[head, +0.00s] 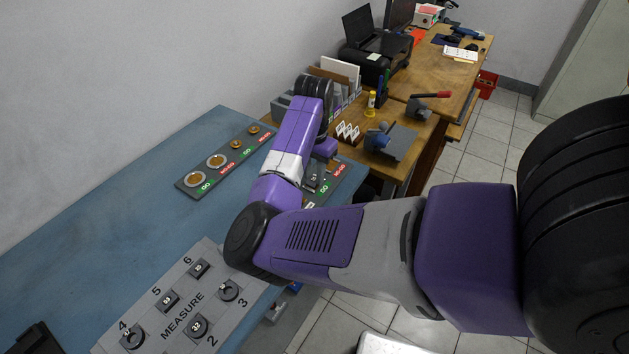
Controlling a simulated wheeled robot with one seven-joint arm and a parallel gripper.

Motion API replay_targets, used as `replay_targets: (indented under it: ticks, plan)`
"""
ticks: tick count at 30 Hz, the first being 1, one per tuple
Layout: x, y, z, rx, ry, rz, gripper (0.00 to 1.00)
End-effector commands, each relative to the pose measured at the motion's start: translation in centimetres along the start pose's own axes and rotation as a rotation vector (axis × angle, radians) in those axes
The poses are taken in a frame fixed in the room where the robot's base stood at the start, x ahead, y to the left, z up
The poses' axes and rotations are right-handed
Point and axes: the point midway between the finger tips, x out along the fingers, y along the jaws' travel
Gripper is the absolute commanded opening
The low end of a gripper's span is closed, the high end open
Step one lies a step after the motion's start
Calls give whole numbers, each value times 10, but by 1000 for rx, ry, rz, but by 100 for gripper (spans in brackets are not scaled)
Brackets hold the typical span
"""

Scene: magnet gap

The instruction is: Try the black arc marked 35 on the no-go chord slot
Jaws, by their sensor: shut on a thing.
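My gripper (317,166) points down beyond my forearm, low over a dark gauge board (346,178) at the right edge of the blue table. Its fingers are mostly hidden. A small black piece with a white mark (314,180) shows just below it; this appears to be the black arc, shut in the jaws, but its number is too small to read. The board has a green GO label (323,188) and a red NO-GO label (340,169). The slots are largely hidden, so I cannot tell whether the piece touches one.
A grey MEASURE board (183,316) at the front holds several dark pieces at numbered places. A second GO/NO-GO board (218,161) with round gauges lies at the back left. Wooden benches (440,70) with clamps and a printer (366,66) stand beyond.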

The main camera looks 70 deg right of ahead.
Motion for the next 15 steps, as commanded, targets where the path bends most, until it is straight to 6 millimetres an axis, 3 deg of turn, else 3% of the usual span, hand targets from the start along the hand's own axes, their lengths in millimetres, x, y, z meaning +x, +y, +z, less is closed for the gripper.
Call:
replay_targets:
  ticks: [15]
  plan:
    - [-42,0,0,0,0,1,0]
